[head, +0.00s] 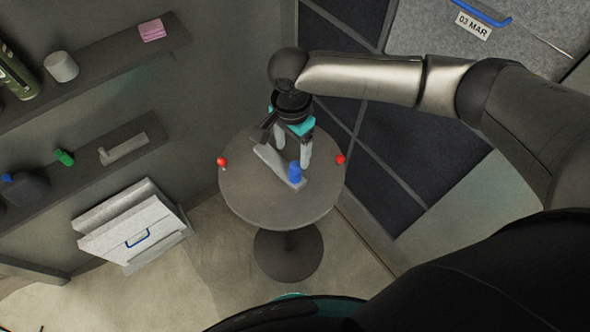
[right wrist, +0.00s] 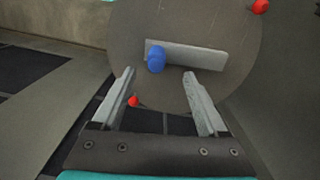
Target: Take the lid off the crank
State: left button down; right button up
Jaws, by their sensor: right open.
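The crank is a pale grey bar (head: 272,162) lying on a round grey table (head: 320,200); it also shows in the right wrist view (right wrist: 195,56). A blue lid (head: 295,172) sits at one end of the bar, and it shows in the right wrist view (right wrist: 156,59) at the bar's left end. My right gripper (head: 292,158) is open and empty, pointing down over the table by the bar. In the right wrist view its fingers (right wrist: 163,74) are spread, with the lid beyond and between the tips, apart from them. My left gripper is not in view.
Two red knobs sit at the table's edge, one left (head: 222,161) and one right (head: 340,159). Wall shelves (head: 110,75) with bottles and small items are at the left. A white case (head: 135,228) stands on the floor. A dark panelled wall is behind the table.

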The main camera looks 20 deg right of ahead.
aim_at(292, 163)
notch_tip(292, 163, down, 4)
jog(key=shift+r, duration=0.15)
jog(key=shift+s+d+f+b, duration=0.15)
jog(key=shift+f+b, duration=0.1)
jog(key=shift+f, duration=1.1)
jog(key=shift+s+d+f+b, duration=0.1)
jog(key=shift+f+b, duration=0.15)
jog(key=shift+f, duration=1.1)
grip_shut()
